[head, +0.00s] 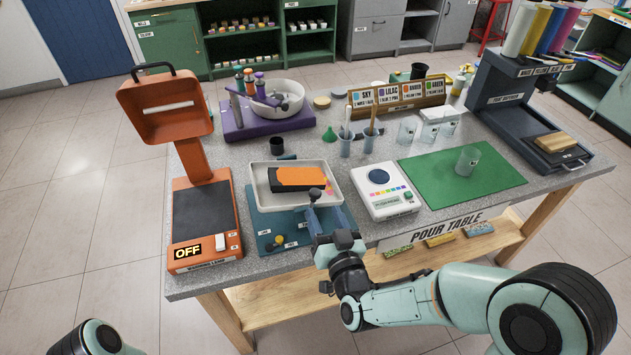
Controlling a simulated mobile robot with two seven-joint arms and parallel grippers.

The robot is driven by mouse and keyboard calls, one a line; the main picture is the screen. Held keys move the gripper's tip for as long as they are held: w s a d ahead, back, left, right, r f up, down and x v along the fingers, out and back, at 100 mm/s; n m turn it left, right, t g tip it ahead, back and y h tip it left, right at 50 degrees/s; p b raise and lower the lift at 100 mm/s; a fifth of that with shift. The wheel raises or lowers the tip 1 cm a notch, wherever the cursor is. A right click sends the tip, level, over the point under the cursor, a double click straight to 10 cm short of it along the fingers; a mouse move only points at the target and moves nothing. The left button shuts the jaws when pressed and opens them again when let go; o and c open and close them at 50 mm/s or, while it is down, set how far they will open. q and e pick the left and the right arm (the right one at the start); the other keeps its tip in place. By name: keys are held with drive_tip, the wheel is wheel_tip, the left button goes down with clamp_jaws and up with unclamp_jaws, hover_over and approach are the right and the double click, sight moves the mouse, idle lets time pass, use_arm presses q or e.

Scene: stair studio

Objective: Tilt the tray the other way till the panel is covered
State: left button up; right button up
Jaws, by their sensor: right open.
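A white tray (262,190) sits on a teal base board (275,222) at the front middle of the table. A panel (300,176) lies in it, its top mostly orange with a dark front side. Small pink and yellow patches show on the tray floor at the panel's right. Whether the tray is tilted is hard to tell. My right gripper (316,197) is open at the tray's front edge, right of its middle; I cannot tell whether it touches the rim. Its fingers hide part of that edge. My left gripper is out of view; only a piece of my left arm shows at bottom left.
An orange lamp stand (205,215) marked OFF stands left of the tray. A white scale (385,190) stands close on its right, then a green mat (462,178) with a clear beaker (467,160). Cups and a green funnel (329,135) stand behind.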

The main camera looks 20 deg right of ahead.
sight(317, 198)
drive_tip(key=w+p, duration=0.1)
drive_tip(key=w, duration=0.6)
drive_tip(key=shift+w+a, duration=0.1)
drive_tip(key=shift+w, duration=0.25)
clamp_jaws()
